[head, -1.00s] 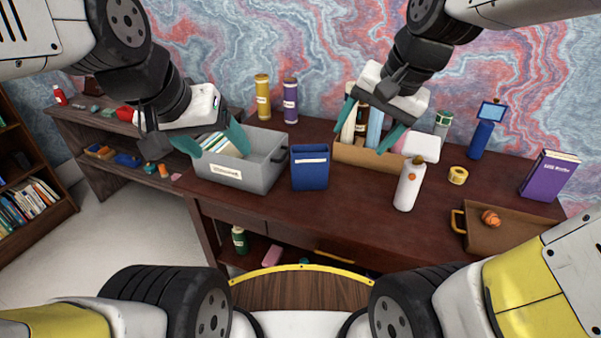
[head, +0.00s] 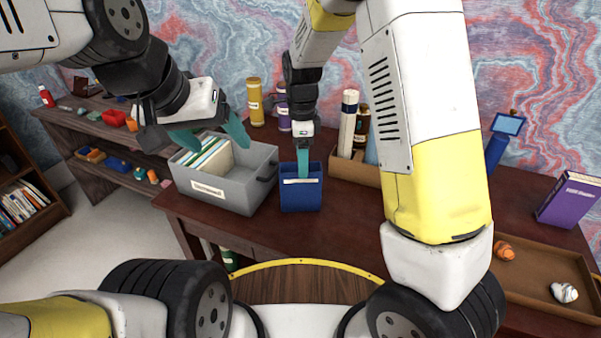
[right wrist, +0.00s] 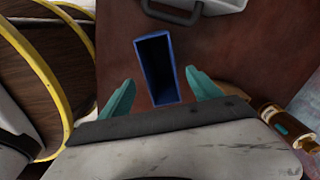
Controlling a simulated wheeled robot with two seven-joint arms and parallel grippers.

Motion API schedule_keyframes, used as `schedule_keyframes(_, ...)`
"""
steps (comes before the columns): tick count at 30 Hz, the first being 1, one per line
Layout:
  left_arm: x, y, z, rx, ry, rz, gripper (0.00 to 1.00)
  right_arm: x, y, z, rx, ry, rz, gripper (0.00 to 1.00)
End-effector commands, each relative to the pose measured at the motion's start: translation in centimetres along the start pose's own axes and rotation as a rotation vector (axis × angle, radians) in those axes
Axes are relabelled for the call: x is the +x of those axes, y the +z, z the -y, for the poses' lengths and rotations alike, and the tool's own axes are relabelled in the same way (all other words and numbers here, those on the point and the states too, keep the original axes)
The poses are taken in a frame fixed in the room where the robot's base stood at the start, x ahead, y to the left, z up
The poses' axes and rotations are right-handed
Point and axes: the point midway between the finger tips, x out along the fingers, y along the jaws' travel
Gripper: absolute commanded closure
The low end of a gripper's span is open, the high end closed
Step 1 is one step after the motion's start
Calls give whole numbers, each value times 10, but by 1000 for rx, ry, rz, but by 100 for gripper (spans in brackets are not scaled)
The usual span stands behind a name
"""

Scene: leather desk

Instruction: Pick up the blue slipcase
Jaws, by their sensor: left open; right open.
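The blue slipcase (head: 301,196) stands upright on the dark red desk, right of a grey bin, with a pale label strip on its front. My right gripper (head: 303,172) is open and points down at it. In the right wrist view the slipcase (right wrist: 159,70) shows its dark open top between the two teal fingers of the gripper (right wrist: 162,92), with a gap on each side. I cannot tell how far down the fingers reach. My left gripper (head: 210,137) is open and empty, above the grey bin.
The grey bin (head: 239,198) holding files stands close left of the slipcase. A wooden box (head: 352,172) with rolls and a bottle is behind right. A brown tray (head: 540,290), purple book (head: 570,199) and blue stand (head: 497,150) are at right. My right arm hides the desk's middle.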

Motion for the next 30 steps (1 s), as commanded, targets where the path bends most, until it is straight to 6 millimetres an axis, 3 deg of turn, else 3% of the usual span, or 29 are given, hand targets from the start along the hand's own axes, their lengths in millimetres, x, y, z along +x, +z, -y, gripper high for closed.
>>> schedule_keyframes(12, 0, 0, 0, 0, 0, 0, 28, 56, 3, 2, 0, 3, 0, 27)
schedule_keyframes(22, 0, 0, 0, 0, 0, 0, 28, 65, 4, 2, -2, 0, 2, 27)
schedule_keyframes(23, 0, 0, 0, 0, 0, 0, 28, 65, 4, 2, -2, 0, 1, 29)
schedule_keyframes(30, 0, 0, 0, 0, 0, 0, 28, 64, 4, 2, -2, -1, 1, 76)
